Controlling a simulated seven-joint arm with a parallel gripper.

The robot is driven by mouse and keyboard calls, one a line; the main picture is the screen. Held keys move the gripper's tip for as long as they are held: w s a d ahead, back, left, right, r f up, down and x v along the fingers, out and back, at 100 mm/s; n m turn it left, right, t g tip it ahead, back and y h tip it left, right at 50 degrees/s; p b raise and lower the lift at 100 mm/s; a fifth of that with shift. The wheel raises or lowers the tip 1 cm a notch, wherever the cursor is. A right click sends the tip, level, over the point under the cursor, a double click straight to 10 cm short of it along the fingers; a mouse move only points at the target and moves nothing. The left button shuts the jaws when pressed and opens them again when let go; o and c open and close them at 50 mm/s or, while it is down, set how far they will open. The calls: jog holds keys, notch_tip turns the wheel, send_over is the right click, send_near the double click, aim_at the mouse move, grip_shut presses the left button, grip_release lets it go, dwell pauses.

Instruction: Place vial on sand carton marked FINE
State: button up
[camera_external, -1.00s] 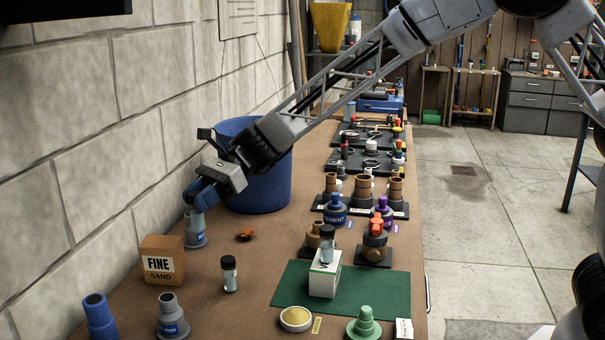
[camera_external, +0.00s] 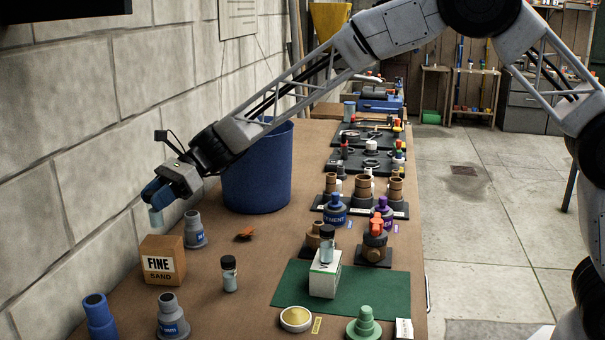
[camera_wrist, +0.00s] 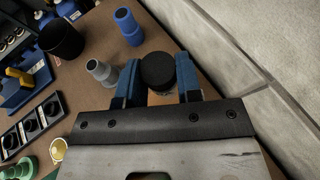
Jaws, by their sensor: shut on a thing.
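The sand carton (camera_external: 162,263) marked FINE is a tan box near the wall in the external view. My gripper (camera_external: 155,206) is up and to the left of it, near the wall, and holds a pale vial (camera_external: 156,217) whose lower part hangs below the fingers. The vial is apart from the carton top. In the wrist view the vial's black cap (camera_wrist: 158,70) sits between the two blue fingers of my gripper (camera_wrist: 159,82). Another black-capped vial (camera_external: 229,275) stands on the table right of the carton. A third vial (camera_external: 326,247) stands on a white box.
A grey fitting (camera_external: 194,230) stands just behind the carton. Another grey fitting (camera_external: 171,318) and a blue fitting (camera_external: 99,317) stand in front. A blue bucket (camera_external: 256,175) is behind, below my arm. The block wall (camera_external: 80,140) is close on the left.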

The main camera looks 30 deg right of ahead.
jog(key=shift+f, duration=1.75)
jog(key=shift+f, duration=0.1)
jog(key=o, duration=0.9)
jog(key=shift+d, duration=0.1)
jog(key=shift+v, duration=5.95)
